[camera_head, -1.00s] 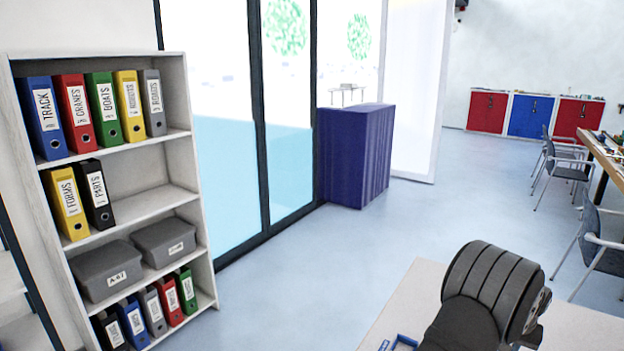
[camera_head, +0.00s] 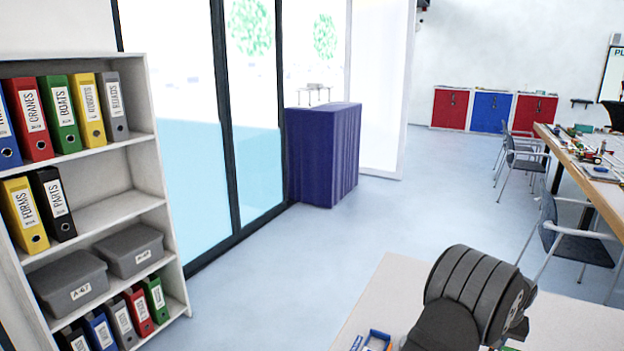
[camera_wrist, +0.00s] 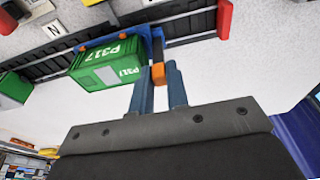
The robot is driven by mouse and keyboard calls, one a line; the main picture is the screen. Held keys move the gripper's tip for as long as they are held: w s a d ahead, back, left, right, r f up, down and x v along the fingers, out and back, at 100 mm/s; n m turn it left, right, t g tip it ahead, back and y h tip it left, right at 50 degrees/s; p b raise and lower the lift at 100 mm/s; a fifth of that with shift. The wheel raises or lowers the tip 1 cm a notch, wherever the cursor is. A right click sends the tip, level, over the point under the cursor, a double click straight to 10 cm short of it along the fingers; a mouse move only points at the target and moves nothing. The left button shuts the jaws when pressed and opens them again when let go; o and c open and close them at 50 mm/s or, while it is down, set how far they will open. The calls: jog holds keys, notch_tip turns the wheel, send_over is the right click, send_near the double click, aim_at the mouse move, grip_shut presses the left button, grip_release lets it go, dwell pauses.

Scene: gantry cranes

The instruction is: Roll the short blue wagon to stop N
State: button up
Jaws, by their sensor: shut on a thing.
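In the wrist view my gripper (camera_wrist: 158,84) is shut on a small orange block (camera_wrist: 158,73) at the near end of a blue wagon. The blue wagon frame (camera_wrist: 158,46) is partly hidden by a green container marked P317 (camera_wrist: 108,64). The container sits against the blue frame and looks tilted in this view. A dark track (camera_wrist: 190,25) runs beside the wagon. A white plate with the letter N (camera_wrist: 55,29) lies to the left, beside the track. In the head view my gripper is not visible; only my dark arm covers the lower right.
A red block (camera_wrist: 224,17) stands at the track's right end in the wrist view. Another green piece (camera_wrist: 14,88) is at the left edge. In the head view a pale table (camera_head: 375,290) carries a small blue object (camera_head: 377,339). A shelf with binders (camera_head: 145,170) stands left.

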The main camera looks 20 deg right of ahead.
jog(key=shift+s+d+r, duration=0.1)
jog(key=shift+s+d, duration=2.9)
jog(key=shift+d, duration=0.05)
jog(key=o, duration=0.8)
jog(key=shift+o, duration=0.2)
notch_tip(320, 180, up, 7)
notch_tip(320, 180, down, 7)
jog(key=shift+w+a, duration=0.5)
jog(key=shift+a, duration=0.1)
jog(key=shift+o, duration=0.4)
